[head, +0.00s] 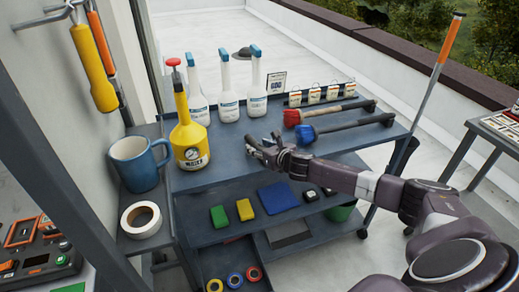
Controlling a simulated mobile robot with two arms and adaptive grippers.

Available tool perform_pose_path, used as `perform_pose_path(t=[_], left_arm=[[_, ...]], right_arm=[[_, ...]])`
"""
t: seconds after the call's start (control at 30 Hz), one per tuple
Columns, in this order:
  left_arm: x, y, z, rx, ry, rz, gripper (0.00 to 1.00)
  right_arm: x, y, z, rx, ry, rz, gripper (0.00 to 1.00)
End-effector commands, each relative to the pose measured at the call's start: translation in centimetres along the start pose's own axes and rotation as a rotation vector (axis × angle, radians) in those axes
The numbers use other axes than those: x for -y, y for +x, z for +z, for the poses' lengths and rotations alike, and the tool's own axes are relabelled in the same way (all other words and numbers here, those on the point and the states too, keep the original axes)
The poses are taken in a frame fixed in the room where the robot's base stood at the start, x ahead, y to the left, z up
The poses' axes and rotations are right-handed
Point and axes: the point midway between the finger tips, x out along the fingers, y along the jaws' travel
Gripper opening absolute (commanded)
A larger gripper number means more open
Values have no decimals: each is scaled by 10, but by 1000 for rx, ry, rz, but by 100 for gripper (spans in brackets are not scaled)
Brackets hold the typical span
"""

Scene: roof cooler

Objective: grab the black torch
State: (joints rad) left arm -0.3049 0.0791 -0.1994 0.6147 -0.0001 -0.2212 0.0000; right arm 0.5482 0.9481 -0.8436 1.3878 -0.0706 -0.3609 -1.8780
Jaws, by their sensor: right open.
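I cannot make out a black torch for certain in the head view. My right gripper (257,149) is open and empty over the top shelf of the dark blue cart (228,172), in front of the white spray bottles. Its arm comes in from the lower right, and the gripper and forearm hide part of the shelf. My left gripper is not in view.
A yellow pump sprayer (189,140) and white spray bottles (228,95) stand on the cart's top. Two long-handled brushes (345,126) lie at the right. A blue mug (139,165) and a tape roll (141,219) are on the left ledge. Sponges (245,209) lie below.

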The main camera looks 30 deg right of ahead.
Motion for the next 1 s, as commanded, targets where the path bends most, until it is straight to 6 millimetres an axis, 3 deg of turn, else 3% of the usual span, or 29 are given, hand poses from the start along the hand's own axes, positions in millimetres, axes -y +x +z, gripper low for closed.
perform_pose_path(t=[0.13,0.4,0.8,1.0], left_arm=[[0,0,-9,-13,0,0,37],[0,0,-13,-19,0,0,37],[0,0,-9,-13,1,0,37],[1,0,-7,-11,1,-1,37]], right_arm=[[0,10,0,1,0,0,42],[0,11,0,0,-1,0,42],[0,11,0,0,-1,0,0],[0,11,1,1,-1,0,0]])
